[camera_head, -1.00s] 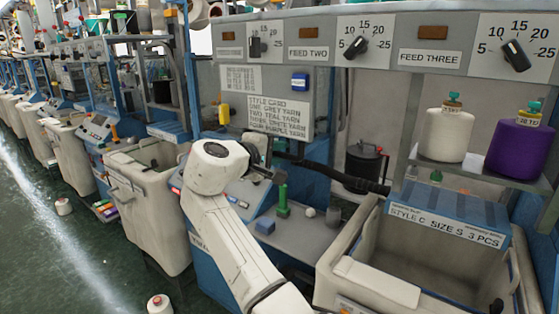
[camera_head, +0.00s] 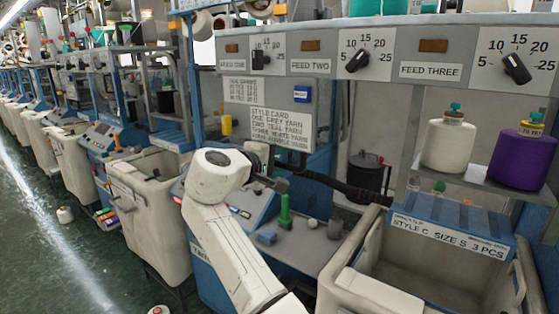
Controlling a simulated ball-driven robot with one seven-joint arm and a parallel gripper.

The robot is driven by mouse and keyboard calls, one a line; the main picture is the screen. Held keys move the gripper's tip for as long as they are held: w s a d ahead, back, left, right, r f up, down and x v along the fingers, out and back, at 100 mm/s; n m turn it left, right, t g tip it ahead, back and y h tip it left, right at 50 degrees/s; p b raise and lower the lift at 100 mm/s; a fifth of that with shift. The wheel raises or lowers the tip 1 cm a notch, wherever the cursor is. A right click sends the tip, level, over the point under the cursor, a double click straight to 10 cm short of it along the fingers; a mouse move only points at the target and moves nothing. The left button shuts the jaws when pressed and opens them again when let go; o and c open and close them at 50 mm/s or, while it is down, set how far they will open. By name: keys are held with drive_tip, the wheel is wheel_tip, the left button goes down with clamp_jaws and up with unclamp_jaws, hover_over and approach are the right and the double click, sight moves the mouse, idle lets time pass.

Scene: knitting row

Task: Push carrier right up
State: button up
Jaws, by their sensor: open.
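My white arm rises from the bottom centre to a bulky wrist in front of the machine. My gripper (camera_head: 274,182), small and dark, is beyond the wrist, above the grey worktop (camera_head: 300,243). It is open, with nothing visible between its fingers; its tips are small and partly hidden. A dark bar (camera_head: 345,186) runs right from beside the gripper; I cannot tell whether they touch. A green upright piece (camera_head: 285,211) stands on the worktop below and right of the gripper. I cannot tell for certain which part is the carrier.
A white yarn cone (camera_head: 448,143) and a purple one (camera_head: 521,162) stand on the right shelf. Cream bins stand right (camera_head: 372,290) and left (camera_head: 163,225) of the worktop. A panel with dials (camera_head: 358,60) hangs above. Open floor (camera_head: 45,245) lies at far left.

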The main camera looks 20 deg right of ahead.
drive_tip(key=b+v, duration=0.2)
drive_tip(key=v, duration=0.8)
drive_tip(key=shift+s+a+b, duration=0.25)
drive_tip(key=shift+a+b, duration=0.05)
drive_tip(key=shift+r, duration=0.1)
